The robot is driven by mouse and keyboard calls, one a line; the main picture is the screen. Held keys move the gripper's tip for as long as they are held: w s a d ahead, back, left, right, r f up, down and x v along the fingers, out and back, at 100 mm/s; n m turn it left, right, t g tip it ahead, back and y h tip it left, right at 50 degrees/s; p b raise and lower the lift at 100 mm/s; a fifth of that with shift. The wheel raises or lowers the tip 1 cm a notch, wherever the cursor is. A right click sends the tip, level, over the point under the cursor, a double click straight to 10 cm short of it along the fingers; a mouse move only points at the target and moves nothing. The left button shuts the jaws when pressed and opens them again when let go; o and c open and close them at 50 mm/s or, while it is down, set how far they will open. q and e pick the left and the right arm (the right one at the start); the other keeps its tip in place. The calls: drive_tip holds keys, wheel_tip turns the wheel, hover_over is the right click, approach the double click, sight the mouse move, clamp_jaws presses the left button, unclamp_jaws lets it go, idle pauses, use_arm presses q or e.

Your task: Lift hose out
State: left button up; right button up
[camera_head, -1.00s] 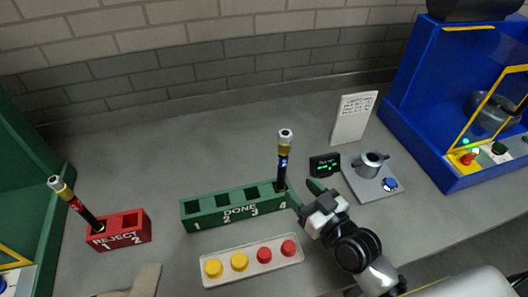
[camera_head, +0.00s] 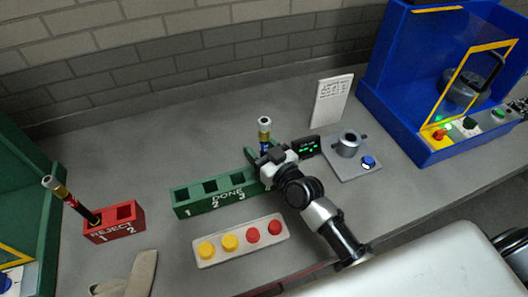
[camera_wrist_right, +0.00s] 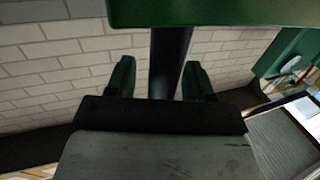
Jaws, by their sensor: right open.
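A black hose with a gold and silver end (camera_head: 264,128) stands upright in slot 4 of the green DONE rack (camera_head: 195,203). My right gripper (camera_head: 260,157) is at this hose, its arm hiding slot 4 and the hose's lower part. In the right wrist view, the dark hose (camera_wrist_right: 168,65) runs between the two green fingertips (camera_wrist_right: 160,80), which stand apart on either side. The green rack (camera_wrist_right: 210,12) crosses the top of that view. A second hose (camera_head: 70,200) leans in slot 1 of the red REJECT rack (camera_head: 118,232). My left gripper is not in view.
A tray (camera_head: 242,257) with yellow and red caps lies in front. A small display (camera_head: 306,147), a grey fixture (camera_head: 345,165) with a blue button and a white sign (camera_head: 331,101) stand right of the gripper. A blue machine (camera_head: 385,70) stands far right. The bench behind the racks is clear.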

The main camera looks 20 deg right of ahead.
drive_tip(key=shift+c, duration=0.2)
drive_tip(key=shift+s, duration=0.1)
drive_tip(key=shift+c, duration=1.3)
clamp_jaws()
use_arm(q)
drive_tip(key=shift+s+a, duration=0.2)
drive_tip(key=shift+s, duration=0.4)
use_arm(e)
drive_tip(key=shift+r, duration=0.1)
